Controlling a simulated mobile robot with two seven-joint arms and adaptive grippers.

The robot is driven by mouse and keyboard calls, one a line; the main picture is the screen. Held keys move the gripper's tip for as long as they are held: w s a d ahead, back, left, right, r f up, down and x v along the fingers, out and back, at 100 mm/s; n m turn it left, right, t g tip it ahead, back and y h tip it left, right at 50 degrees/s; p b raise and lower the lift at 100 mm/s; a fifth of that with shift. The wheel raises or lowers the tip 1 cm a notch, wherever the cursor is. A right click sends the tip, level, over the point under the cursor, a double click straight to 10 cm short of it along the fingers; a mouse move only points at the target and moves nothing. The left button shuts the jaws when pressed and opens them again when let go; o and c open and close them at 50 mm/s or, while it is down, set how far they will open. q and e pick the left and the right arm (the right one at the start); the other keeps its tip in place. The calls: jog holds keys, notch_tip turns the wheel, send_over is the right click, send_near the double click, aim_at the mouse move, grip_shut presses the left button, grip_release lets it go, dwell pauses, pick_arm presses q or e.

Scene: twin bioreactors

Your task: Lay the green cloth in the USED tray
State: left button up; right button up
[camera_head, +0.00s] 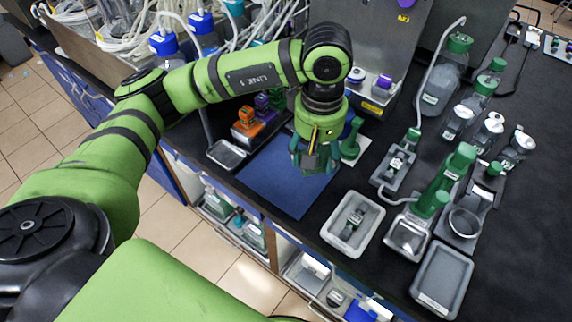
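My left gripper (316,168) points down above the blue mat (268,186) near the bench's front edge. Its dark teal fingers look spread apart, and I see nothing held between them. A green shape (351,148) shows just right of and behind the gripper; I cannot tell whether it is the green cloth. No other cloth is clear to me. A pale tray (337,243) with a small bottle in it and an empty grey tray (442,279) with a label stand to the right. The labels are too small to read, so I cannot tell which is USED. My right gripper is out of view.
A small metal tray (226,154) and orange and purple items (247,122) stand left of the mat. Green-capped bottles (441,83), a small dish (408,238) and a round-welled holder (465,221) crowd the right. Steel units and tubing stand behind.

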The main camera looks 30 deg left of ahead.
pick_arm(q)
jog(key=n, duration=0.1)
jog(key=w+d+n, duration=0.1)
jog(key=n, duration=0.1)
jog(key=w+d+n, duration=0.1)
jog(key=n, duration=0.1)
jog(key=d+n, duration=0.2)
jog(key=n, duration=0.2)
jog(key=n+p, duration=0.3)
send_over(288, 173)
notch_tip(288, 173, down, 7)
jog(key=shift+r, duration=0.2)
notch_tip(288, 173, down, 3)
jog(key=shift+f+p, duration=0.1)
jog(key=shift+p, duration=0.65)
jog(key=shift+f, duration=0.55)
jog(key=o, duration=1)
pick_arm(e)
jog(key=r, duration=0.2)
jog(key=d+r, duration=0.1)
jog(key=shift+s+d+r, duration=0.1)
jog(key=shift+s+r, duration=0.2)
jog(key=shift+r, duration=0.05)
